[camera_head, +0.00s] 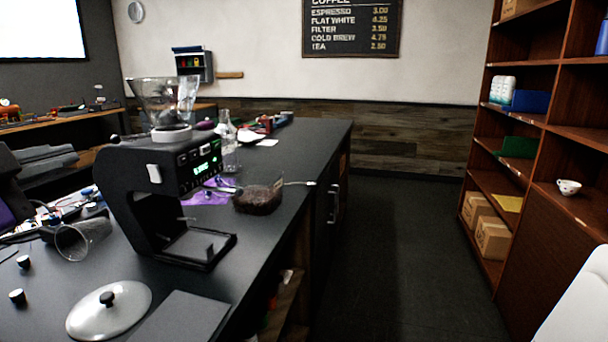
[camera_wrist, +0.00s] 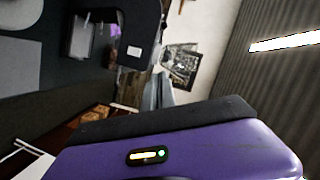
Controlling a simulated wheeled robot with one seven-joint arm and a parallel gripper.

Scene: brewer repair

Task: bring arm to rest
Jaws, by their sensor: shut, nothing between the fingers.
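In the head view no arm link is clearly shown near the counter (camera_head: 265,235). The black brewer (camera_head: 135,190) stands upright on the counter, with a clear hopper (camera_head: 165,98) on top and a lit green display.
A silver lid (camera_head: 125,315), a tipped glass cup (camera_head: 82,236), a bag of dark beans (camera_head: 258,198), a purple cloth (camera_head: 208,193) and a glass bottle (camera_head: 228,145) are on the counter. A wooden shelf (camera_head: 545,205) stands right. The floor (camera_head: 400,260) between is clear.

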